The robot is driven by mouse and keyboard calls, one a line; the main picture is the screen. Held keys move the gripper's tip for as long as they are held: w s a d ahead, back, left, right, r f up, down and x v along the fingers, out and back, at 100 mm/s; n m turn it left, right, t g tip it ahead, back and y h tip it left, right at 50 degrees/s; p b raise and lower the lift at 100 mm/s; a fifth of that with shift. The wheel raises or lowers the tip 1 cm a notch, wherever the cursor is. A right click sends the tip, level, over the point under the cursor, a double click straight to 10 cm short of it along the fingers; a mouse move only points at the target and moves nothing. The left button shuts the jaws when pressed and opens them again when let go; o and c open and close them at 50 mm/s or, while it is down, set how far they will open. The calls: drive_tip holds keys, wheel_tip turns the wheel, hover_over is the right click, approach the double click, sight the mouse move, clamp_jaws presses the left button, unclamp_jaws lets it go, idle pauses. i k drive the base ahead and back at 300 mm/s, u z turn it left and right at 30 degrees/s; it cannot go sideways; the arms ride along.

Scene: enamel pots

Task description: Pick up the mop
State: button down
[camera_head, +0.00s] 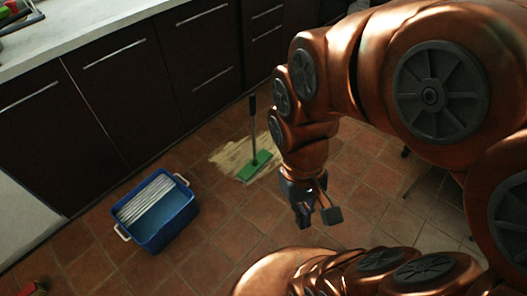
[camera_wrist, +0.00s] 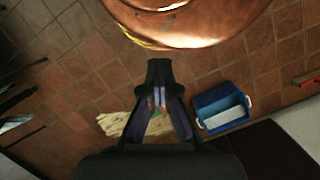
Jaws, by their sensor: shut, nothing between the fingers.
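The mop (camera_head: 254,160) has a flat green head on the floor and a dark handle standing up from it, near the cabinets in the head view. A pale patch (camera_head: 235,157) lies on the tiles around the mop head. My gripper (camera_head: 306,222) hangs to the right of the mop and nearer to me, apart from it. In the wrist view my gripper (camera_wrist: 159,88) is shut and empty, its fingertips together. Only a little green of the mop (camera_wrist: 157,113) shows between the fingers in that view; the fingers hide most of it.
A blue bucket (camera_head: 178,229) with pale handles and a white slatted insert stands on the floor left of the mop. It also shows in the wrist view (camera_wrist: 208,125). Dark cabinets (camera_head: 125,83) with a pale countertop (camera_head: 95,44) line the back. Tiled floor around the mop is open.

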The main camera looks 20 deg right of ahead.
sight(259, 160)
drive_tip(key=u, duration=0.75)
drive_tip(key=i, duration=1.2)
drive_tip(key=z, duration=0.9)
